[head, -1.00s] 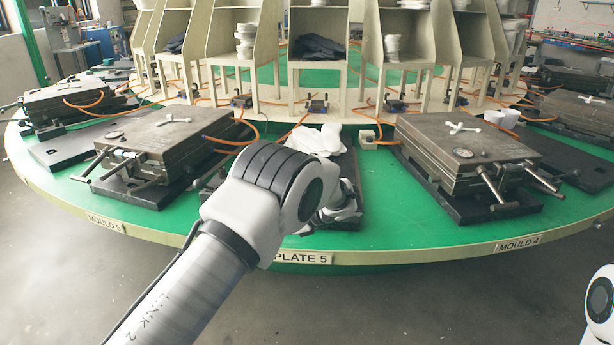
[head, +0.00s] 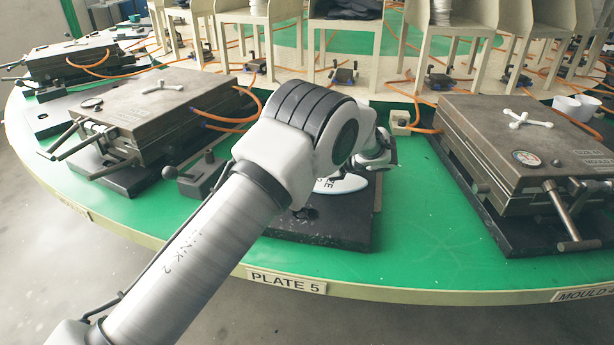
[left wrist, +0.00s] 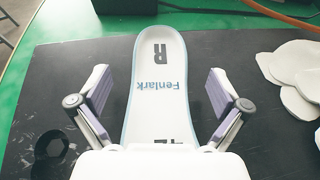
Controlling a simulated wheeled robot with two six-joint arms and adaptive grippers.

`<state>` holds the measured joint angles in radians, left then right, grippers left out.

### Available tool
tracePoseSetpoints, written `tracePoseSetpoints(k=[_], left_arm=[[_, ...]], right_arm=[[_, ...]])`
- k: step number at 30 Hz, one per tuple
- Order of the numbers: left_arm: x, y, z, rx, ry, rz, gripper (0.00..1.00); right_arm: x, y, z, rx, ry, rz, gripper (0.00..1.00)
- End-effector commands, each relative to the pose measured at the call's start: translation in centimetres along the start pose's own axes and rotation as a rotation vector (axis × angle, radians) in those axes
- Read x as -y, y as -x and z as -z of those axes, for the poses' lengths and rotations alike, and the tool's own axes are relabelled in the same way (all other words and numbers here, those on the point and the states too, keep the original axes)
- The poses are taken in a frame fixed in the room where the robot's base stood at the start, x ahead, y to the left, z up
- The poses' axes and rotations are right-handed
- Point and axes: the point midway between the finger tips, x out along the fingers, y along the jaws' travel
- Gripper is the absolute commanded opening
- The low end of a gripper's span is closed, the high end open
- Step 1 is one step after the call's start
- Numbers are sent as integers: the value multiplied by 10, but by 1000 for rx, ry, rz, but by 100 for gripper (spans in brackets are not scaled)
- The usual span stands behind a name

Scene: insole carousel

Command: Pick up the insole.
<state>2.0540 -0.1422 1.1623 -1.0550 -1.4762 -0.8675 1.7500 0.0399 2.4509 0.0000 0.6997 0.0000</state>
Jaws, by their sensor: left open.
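The insole (left wrist: 160,85) is white with a pale blue edge and carries the letter R and the word Fenlark. In the left wrist view it lies lengthwise on a dark plate (left wrist: 50,80), which also shows in the head view (head: 330,232). In the head view only a part of the insole (head: 342,184) shows beside my arm. My left gripper (left wrist: 160,100) is open, with one finger on each side of the insole and a gap to both edges. The insole's near end is hidden by the gripper body. My right gripper is not in view.
White flat pieces (left wrist: 298,80) lie on the plate to the right of the insole in the left wrist view. Closed metal moulds stand left (head: 160,110) and right (head: 525,150) of the plate. Orange hoses (head: 235,118) run behind.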

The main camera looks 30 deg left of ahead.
Motion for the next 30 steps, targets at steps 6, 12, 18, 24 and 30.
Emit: tracePoseSetpoints(k=[6, 12, 18, 24, 30], left_arm=[[-2, -35, 1, -1, -1, -2, 100], [-2, -35, 0, -1, -1, 0, 96], [-2, -35, 0, -1, -2, 0, 38], [-2, -35, 0, -1, -2, -1, 38], [-2, -33, -3, -1, -1, -1, 38]], right_arm=[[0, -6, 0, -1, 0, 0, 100], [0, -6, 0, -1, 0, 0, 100], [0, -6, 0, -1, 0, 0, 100], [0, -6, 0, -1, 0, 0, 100], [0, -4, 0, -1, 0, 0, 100]])
